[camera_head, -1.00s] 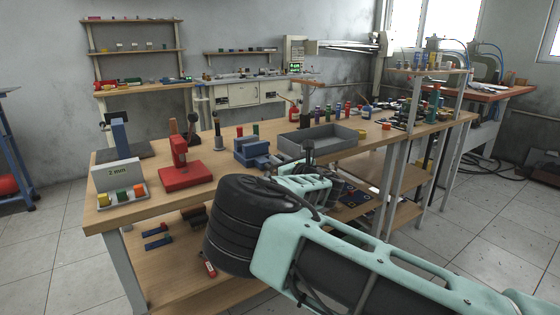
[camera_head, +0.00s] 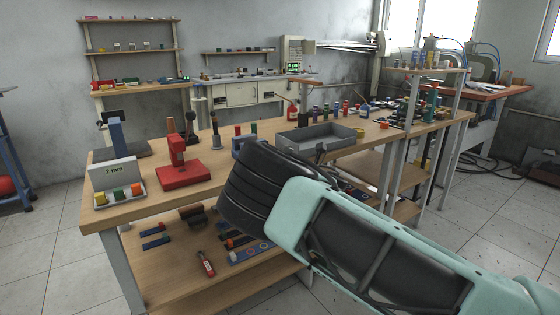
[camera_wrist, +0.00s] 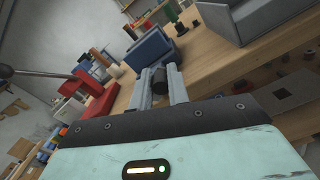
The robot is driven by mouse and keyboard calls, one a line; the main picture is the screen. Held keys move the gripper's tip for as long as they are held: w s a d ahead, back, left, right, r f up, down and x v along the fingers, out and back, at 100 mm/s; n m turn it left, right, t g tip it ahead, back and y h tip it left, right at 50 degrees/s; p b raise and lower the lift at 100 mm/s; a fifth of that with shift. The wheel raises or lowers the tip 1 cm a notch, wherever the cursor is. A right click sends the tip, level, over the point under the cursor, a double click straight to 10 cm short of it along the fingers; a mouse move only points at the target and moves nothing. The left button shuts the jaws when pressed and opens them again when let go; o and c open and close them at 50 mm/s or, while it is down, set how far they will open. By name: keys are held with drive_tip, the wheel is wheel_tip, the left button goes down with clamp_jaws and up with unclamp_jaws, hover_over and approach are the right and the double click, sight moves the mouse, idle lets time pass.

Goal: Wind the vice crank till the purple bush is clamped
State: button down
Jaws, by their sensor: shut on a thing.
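The blue vice (camera_wrist: 150,48) stands on the wooden bench ahead of my gripper in the wrist view. In the head view only a part of the vice (camera_head: 240,146) shows past my arm. My gripper (camera_wrist: 160,77) is at the near side of the vice, shut on a dark knob of the vice crank (camera_wrist: 158,82) between its fingers. The rest of the crank is hidden by my fingers. I cannot make out the purple bush in the vice or the gap between the vice jaws.
A red stand (camera_head: 180,170) is left of the vice, with a lever (camera_wrist: 35,73) reaching across the wrist view. A grey tray (camera_head: 316,139) is right of the vice. A 2 mm sign (camera_head: 115,171) and coloured bushes are at the bench's left end.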

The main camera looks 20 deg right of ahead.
drive_tip(key=a+f+m+b, duration=0.2)
drive_tip(key=f+m+b, duration=0.2)
drive_tip(key=m, duration=1)
drive_tip(key=s+a+f+m+b, duration=0.1)
drive_tip(key=a+f+m+b, duration=0.1)
drive_tip(key=m, duration=1.2)
drive_tip(key=shift+s+f+b, duration=0.2)
drive_tip(key=shift+f+b, duration=0.65)
drive_tip(key=shift+f, duration=0.1)
drive_tip(key=shift+m, duration=0.3)
drive_tip(key=c, duration=1.4)
unclamp_jaws()
drive_tip(key=shift+r, duration=0.2)
drive_tip(key=shift+d, duration=0.1)
